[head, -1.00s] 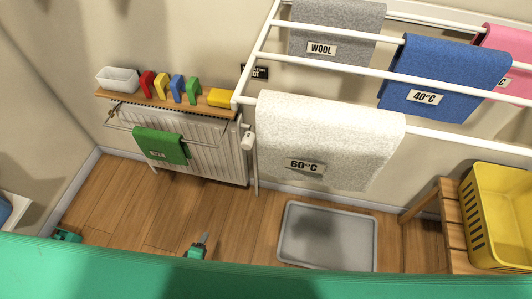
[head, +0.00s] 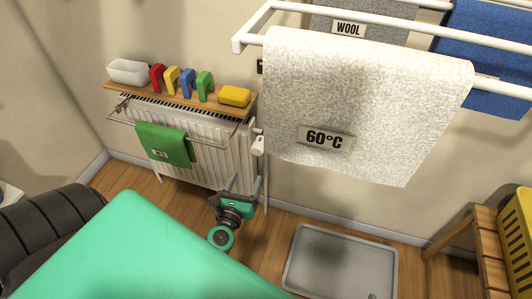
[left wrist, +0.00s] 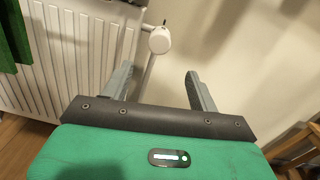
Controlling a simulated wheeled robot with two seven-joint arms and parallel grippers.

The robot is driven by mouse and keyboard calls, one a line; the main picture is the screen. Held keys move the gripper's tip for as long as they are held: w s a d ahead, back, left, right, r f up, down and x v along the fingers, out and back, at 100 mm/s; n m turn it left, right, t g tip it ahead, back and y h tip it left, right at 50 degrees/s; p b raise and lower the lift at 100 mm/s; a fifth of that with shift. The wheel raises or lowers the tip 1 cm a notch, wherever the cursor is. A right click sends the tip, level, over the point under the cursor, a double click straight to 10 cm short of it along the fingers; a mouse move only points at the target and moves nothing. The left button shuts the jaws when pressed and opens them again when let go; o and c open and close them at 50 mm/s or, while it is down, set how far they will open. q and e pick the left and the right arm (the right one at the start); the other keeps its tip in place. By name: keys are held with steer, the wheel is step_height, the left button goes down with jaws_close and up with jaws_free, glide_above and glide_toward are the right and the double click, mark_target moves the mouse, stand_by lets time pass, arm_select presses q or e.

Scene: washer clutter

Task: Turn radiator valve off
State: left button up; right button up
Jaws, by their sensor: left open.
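The radiator valve (head: 258,145) is a white knob at the right end of the white radiator (head: 214,160), on a vertical pipe. It also shows in the left wrist view (left wrist: 160,40), beyond and between my fingers. My left gripper (head: 240,183) is open and empty, below and a little left of the valve in the head view, apart from it. In the left wrist view its two grey fingers (left wrist: 157,78) are spread, with the pipe behind them. My right gripper is not in view.
A drying rack with a white 60°C towel (head: 360,105) hangs just right of the valve. A green towel (head: 166,145) hangs on the radiator. A shelf (head: 150,95) above holds several coloured items. A grey tray (head: 342,262) lies on the floor, right.

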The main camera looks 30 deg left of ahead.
mark_target(257, 153)
arm_select(q)
steer(key=p+x, duration=0.1)
steer(key=x, duration=1.2)
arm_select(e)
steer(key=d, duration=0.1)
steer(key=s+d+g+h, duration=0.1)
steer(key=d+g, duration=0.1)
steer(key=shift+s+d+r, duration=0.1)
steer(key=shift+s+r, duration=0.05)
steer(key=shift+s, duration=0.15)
arm_select(q)
steer(key=c, duration=1)
steer(key=shift+o, duration=0.2)
